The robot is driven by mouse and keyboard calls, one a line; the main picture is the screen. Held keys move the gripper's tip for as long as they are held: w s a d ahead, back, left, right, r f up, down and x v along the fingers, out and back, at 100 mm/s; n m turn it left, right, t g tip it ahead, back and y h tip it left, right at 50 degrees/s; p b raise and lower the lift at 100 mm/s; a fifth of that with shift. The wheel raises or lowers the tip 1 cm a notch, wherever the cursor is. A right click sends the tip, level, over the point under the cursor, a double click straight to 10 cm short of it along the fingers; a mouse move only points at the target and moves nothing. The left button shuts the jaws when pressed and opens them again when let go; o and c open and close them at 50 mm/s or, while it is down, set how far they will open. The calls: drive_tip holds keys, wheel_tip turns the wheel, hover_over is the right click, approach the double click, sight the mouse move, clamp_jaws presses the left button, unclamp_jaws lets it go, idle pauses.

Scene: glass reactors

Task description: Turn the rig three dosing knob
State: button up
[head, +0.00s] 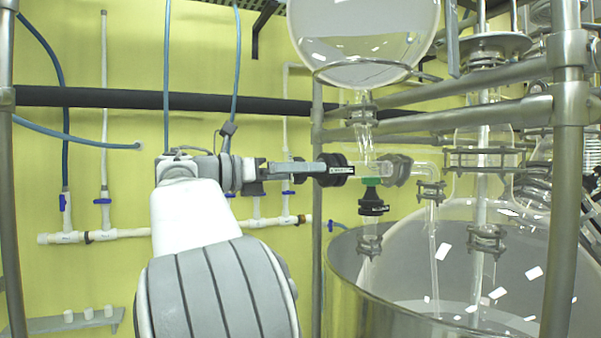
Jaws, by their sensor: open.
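A black knob (338,170) with a pale label strip sits at the left end of a horizontal glass valve body (376,170) under the round flask. A second black knob (373,203) with a green collar hangs below the same valve body. No readable marking tells which one is the rig three dosing knob. My gripper (322,169) points right, its fingers level with the left knob and overlapping its left side in the picture. It is open. I cannot tell whether the fingers touch the knob. My arm comes up from the bottom centre.
A round glass flask (364,40) hangs above the valve. A metal vessel (345,290) stands below right, with a large glass reactor (510,260) inside. Steel posts and rails (568,170) frame the right. White pipes with blue valves (101,201) line the yellow wall behind.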

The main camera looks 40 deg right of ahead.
drive_tip(key=c, duration=1.4)
drive_tip(key=shift+m, duration=0.3)
